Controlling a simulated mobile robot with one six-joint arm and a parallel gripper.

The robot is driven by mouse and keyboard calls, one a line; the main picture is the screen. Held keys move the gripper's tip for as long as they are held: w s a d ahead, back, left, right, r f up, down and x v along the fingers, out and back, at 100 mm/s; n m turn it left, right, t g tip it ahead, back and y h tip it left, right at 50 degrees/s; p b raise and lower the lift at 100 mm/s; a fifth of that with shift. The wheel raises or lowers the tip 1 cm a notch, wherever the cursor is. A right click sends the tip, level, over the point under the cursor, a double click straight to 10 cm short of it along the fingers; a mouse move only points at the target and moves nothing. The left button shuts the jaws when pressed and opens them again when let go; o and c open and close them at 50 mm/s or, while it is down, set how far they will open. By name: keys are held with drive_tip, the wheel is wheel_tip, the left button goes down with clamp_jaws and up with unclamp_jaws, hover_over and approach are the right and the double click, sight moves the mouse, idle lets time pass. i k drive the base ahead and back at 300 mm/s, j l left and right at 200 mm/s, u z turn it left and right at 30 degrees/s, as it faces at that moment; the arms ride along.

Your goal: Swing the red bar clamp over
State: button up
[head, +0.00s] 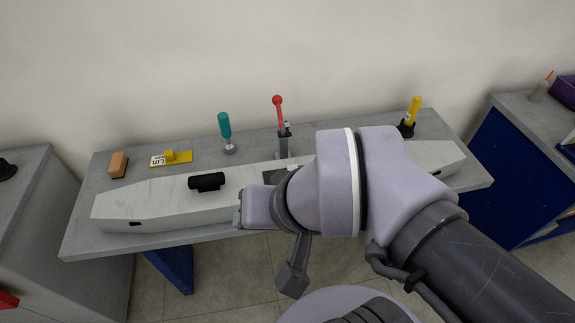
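The red bar clamp (278,112) stands behind the middle of a long pale beam (155,207) in the head view. Its red, ball-ended handle points nearly straight up from a grey metal body (284,142). A dark plate (274,176) lies on the beam just in front of it, partly covered by my wrist. My wrist is in front of the clamp, nearer the camera, and does not appear to touch the handle. A dark grey part of my arm's end hangs below the wrist. My gripper's fingertips cannot be made out, nor whether they hold anything.
The beam lies on a grey bench (90,215). A teal-handled tool (225,125), a yellow-handled one (413,109), a yellow tag (178,157) and an orange-brown block (118,165) stand along the back. A black cylinder (207,181) sits on the beam. Cabinets flank the bench.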

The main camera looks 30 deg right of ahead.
sight(277, 99)
drive_tip(key=z, duration=0.55)
drive_tip(key=i+l, duration=0.2)
drive_tip(key=l, duration=0.15)
drive_tip(key=i+l, duration=0.25)
drive_tip(key=i+l+u, duration=0.1)
drive_tip(key=l, duration=0.35)
drive_tip(key=i, duration=0.1)
